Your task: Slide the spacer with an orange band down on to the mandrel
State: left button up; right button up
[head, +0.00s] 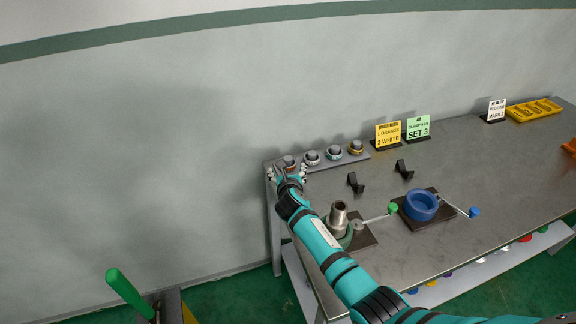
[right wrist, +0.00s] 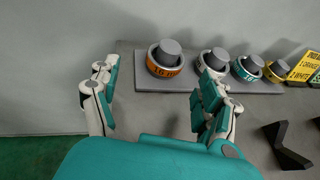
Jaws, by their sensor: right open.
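The spacer with an orange band (right wrist: 165,70) sits around a grey peg at the left end of a grey rack (right wrist: 130,85). In the head view this spacer (head: 288,160) is partly hidden by my right gripper (head: 287,174). In the right wrist view my right gripper (right wrist: 155,92) is open and empty, its fingers apart, with the orange-banded spacer beyond the gap between them. A grey metal upright cylinder, which looks like the mandrel (head: 339,215), stands in a vise with a green-knobbed handle, partly behind my right arm. My left gripper is not in view.
Other spacers on the rack have white (head: 312,157), teal (head: 334,153) and yellow (head: 356,147) bands. A blue vise (head: 421,206) stands right of the mandrel. Black brackets (head: 355,183), sign cards (head: 388,133) and a yellow tray (head: 533,110) are also on the table.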

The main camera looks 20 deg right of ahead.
aim_at(288, 164)
jog(key=shift+w+d, duration=0.35)
jog(key=shift+w, duration=0.35)
jog(key=b+x, duration=0.1)
jog(key=x, duration=0.2)
jog(key=shift+w+d+f+b, duration=0.1)
jog(key=shift+w+d+b, duration=0.15)
jog(key=shift+b, duration=0.1)
jog(key=shift+w, duration=0.2)
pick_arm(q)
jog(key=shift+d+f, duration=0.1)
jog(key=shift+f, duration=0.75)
pick_arm(e)
jog(key=shift+s, duration=0.1)
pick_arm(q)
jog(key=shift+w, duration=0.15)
pick_arm(e)
jog(key=c, duration=1.2)
